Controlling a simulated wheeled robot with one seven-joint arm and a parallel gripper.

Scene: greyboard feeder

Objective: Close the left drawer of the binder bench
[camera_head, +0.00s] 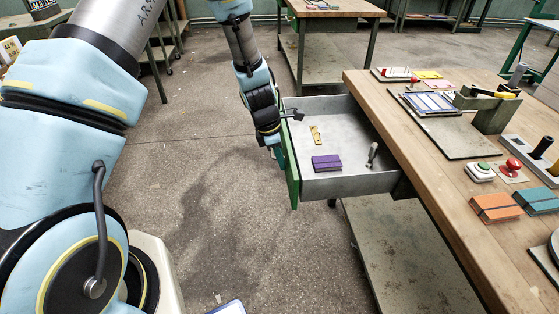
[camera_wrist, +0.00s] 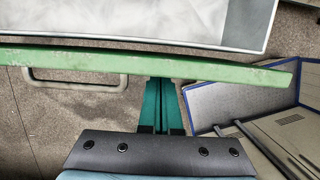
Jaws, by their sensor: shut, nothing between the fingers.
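The left drawer of the binder bench is pulled out, a grey metal tray (camera_head: 350,186) with a green front (camera_head: 292,175). In the wrist view the green front (camera_wrist: 220,70) runs across the picture, with a metal bar handle (camera_wrist: 75,85) left of my fingers. My gripper (camera_wrist: 164,84) is shut and empty, its teal fingers pointing at the outer face of the front, right of the handle. The tips are at or very near the panel; I cannot tell whether they touch. In the head view my wrist stands at the front's far end, and the fingers are hidden.
A purple box (camera_head: 326,163) and a brass-coloured piece (camera_head: 316,134) lie in the drawer. The wooden bench top (camera_head: 440,195) carries a clipboard, a punch, buttons and boxes. A blue-edged grey container (camera_wrist: 245,100) shows at right in the wrist view. The floor left of the drawer is clear.

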